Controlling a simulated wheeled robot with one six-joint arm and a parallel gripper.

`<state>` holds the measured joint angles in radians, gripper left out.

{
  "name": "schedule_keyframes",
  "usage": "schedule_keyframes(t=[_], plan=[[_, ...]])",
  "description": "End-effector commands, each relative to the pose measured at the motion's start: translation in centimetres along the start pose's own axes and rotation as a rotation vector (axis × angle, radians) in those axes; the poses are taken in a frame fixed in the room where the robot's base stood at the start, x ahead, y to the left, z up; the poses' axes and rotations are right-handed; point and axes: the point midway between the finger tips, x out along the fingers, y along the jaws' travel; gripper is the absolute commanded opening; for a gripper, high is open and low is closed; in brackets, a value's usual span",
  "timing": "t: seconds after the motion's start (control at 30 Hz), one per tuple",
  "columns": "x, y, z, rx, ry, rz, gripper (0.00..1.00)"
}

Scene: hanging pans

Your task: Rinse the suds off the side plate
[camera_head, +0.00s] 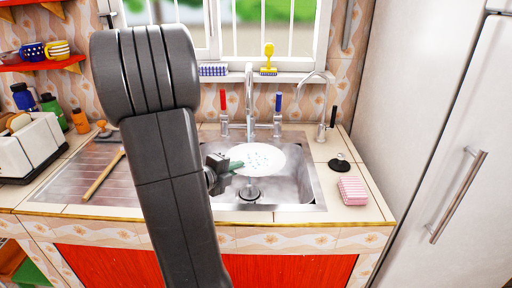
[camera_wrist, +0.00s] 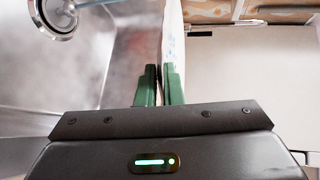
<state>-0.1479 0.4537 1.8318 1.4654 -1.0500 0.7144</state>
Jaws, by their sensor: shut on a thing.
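The white side plate (camera_head: 262,157) is over the steel sink basin (camera_head: 300,188), below the tap (camera_head: 249,92). Its face is dotted with small bluish specks, which look like suds. My gripper (camera_head: 234,167) is shut on the plate's left edge. In the wrist view the green fingers of my gripper (camera_wrist: 159,86) pinch the plate (camera_wrist: 173,38), seen edge-on. The tap has a red handle (camera_head: 223,100) on its left and a blue handle (camera_head: 277,102) on its right. I cannot tell whether water runs.
A drainboard (camera_head: 70,182) with a wooden stick (camera_head: 103,176) lies left of the basin. A pink striped sponge (camera_head: 352,190) and a black stopper (camera_head: 339,164) sit to the right. A thin curved spout (camera_head: 325,105) stands at the back right. The basin's drain (camera_wrist: 57,14) is open below.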

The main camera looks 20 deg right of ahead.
Motion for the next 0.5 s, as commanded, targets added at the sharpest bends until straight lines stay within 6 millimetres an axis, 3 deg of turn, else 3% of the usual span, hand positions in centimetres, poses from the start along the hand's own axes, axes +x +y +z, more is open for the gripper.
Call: schedule_keyframes(t=[0.5], plan=[[-3.8,-2.5,-2.3,0.0,-0.001,-0.001,0.0]])
